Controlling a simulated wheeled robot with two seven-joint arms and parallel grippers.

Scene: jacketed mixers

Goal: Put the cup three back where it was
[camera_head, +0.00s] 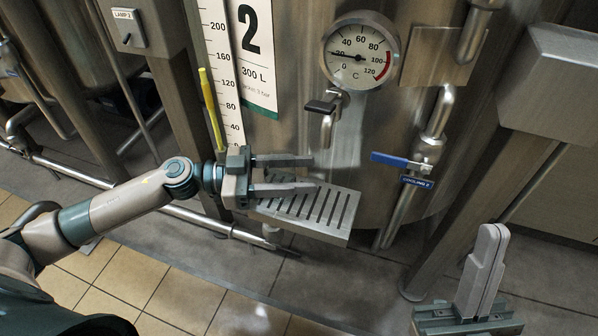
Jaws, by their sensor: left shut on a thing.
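My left gripper (314,173) reaches in from the left, in front of the tank and over the slotted metal drip tray (346,225). Its two fingers point right, a gap apart. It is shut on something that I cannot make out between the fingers. No cup can be clearly picked out in this view. My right gripper (494,228) is at the lower right, pointing up. Its fingers are together and nothing shows between them.
Tank 2 (300,120) carries a dial (361,51), a small tap (328,110) above the tray and a blue-handled cooling valve (402,161). A yellow bar (210,105) stands by the level scale (219,60). A metal leg (440,230) stands right of the tray.

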